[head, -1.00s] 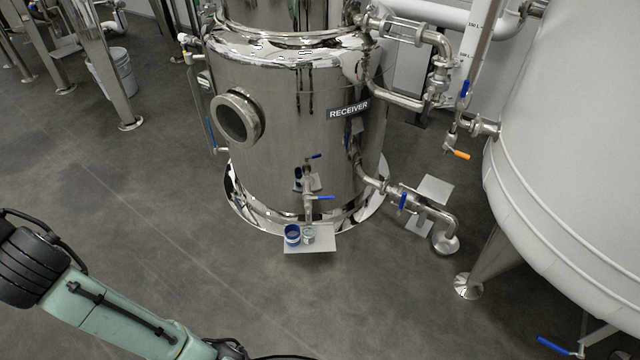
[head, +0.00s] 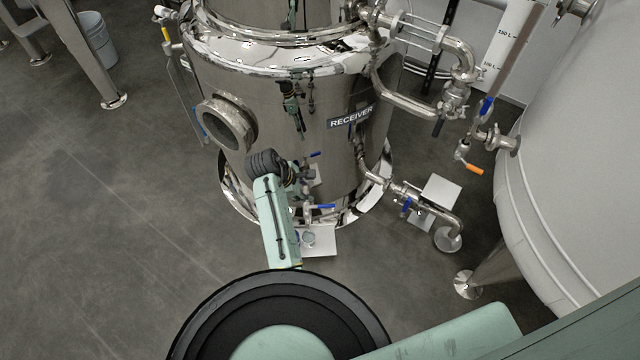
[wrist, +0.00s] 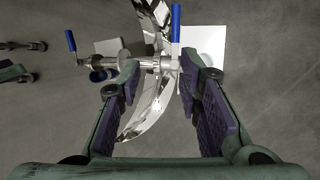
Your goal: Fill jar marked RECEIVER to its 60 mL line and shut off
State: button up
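The steel RECEIVER tank (head: 290,100) has its name plate (head: 351,116) on the front. A small drain tap with a blue lever (head: 321,206) sits low on it, above a pale plate (head: 322,247). A small clear jar (head: 308,239) stands on the plate, partly behind my arm; its marks and level are unreadable. The blue lever (wrist: 176,24) stands beyond the fingertips. The plate (wrist: 206,48) shows beside the right finger.
A side outlet with a blue lever (head: 407,204) and an orange-handled valve (head: 473,169) lie to the right, by the large white tank (head: 580,150). A round port (head: 228,124) juts from the tank's left. The polished tank mirrors the tap and plate.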

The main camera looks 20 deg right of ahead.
aim_at(325, 205)
jog(key=shift+g, duration=0.5)
jog(key=x, duration=0.4)
jog(key=s+x, duration=0.1)
jog(key=x, duration=0.3)
jog(key=d+x, duration=0.1)
jog(key=x, duration=0.3)
jog(key=shift+s+d, duration=0.1)
jog(key=shift+s, duration=0.3)
grip_shut()
